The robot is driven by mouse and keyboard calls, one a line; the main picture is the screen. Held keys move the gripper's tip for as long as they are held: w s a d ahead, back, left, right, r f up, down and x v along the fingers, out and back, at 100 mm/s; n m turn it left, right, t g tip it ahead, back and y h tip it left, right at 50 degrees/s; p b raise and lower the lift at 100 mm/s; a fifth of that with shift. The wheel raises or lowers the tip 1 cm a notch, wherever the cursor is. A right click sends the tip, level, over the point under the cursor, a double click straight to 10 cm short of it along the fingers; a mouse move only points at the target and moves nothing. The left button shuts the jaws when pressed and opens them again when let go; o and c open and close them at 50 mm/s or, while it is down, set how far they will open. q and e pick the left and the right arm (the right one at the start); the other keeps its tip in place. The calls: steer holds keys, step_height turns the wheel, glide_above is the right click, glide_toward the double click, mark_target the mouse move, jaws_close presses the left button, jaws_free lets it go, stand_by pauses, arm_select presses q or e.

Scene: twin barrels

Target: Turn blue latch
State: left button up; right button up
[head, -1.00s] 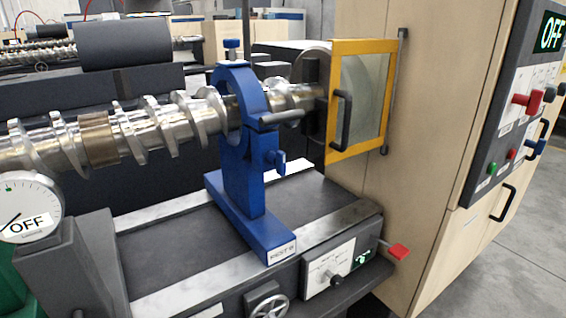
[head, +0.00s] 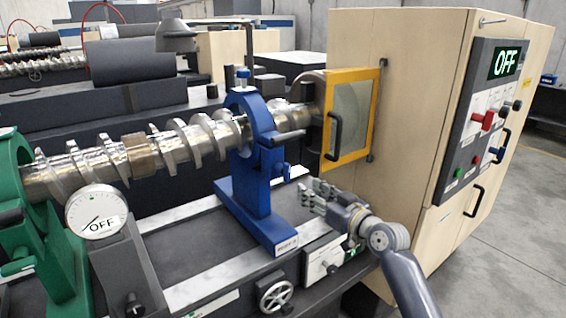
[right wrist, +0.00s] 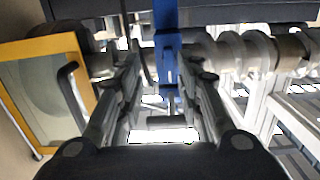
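The blue stand (head: 258,185) is a ring clamp around the long metal screw (head: 165,150), on a grey machine bed. My left gripper is out of view.
The yellow-framed door (head: 350,115) with a dark handle stands right of the stand, on a wooden cabinet (head: 420,130). A control panel (head: 485,125) reads OFF. A dial gauge (head: 97,211) and a green stand (head: 35,220) are at left. A handwheel (head: 275,295) sits at the front.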

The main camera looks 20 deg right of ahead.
glide_toward(289, 166)
steer(key=shift+n+y, duration=0.3)
steer(key=shift+y, duration=0.1)
steer(key=shift+d+p+x, duration=0.15)
steer(key=shift+p+x, duration=0.5)
steer(key=shift+x, duration=2.15)
steer(key=shift+d+p+x, duration=0.15)
steer(key=shift+p+x, duration=0.45)
steer(key=shift+x, duration=2.2)
steer(key=shift+f, duration=0.1)
jaws_close()
